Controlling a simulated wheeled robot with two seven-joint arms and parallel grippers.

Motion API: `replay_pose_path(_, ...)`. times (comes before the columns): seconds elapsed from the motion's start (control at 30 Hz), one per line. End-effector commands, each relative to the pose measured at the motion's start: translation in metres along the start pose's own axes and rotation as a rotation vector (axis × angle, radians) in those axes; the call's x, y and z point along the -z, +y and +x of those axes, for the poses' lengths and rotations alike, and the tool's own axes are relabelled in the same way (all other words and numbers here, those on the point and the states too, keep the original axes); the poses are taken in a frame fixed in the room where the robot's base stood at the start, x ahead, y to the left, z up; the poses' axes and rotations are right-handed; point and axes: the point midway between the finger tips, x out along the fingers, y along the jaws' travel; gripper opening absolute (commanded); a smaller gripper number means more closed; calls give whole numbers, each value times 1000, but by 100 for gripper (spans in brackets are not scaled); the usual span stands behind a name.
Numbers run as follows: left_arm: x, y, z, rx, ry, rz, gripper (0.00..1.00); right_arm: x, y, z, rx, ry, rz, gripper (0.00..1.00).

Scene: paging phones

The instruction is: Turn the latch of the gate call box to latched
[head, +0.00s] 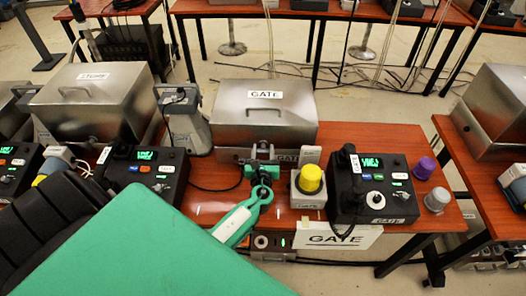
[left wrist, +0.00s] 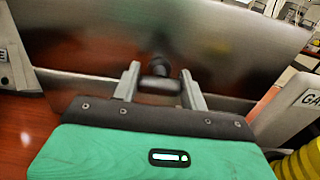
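The gate call box (head: 264,109) is a silver metal box with a GATE label on its lid, standing on the red-brown table. Its latch is a dark knob on the front face, seen in the left wrist view (left wrist: 160,70); in the head view my gripper covers it. My left gripper (head: 263,151) is at the box front. In the left wrist view its two grey fingers (left wrist: 160,82) stand apart, one on each side of the dark latch. I cannot tell whether they touch it. The latch's angle is unclear. My right gripper is out of view.
Right of the gripper stand a yellow-capped GATE button (head: 311,179) and a black desk phone (head: 374,187). A purple knob (head: 424,168) and a grey knob (head: 437,200) sit near the table's right end. Another metal box (head: 93,95) stands at left.

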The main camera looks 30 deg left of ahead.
Motion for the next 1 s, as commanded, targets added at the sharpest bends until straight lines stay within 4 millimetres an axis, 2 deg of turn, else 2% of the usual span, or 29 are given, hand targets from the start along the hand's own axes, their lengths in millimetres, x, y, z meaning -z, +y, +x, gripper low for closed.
replay_pose_path(0.37,2,0,0,1,-1,-60,21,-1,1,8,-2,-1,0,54)
replay_pose_path(0.77,5,2,0,0,-2,-367,21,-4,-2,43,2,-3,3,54)
replay_pose_path(0.83,6,2,0,0,-1,-434,21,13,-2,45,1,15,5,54)
replay_pose_path(1.0,6,2,0,1,-1,-596,21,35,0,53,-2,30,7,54)
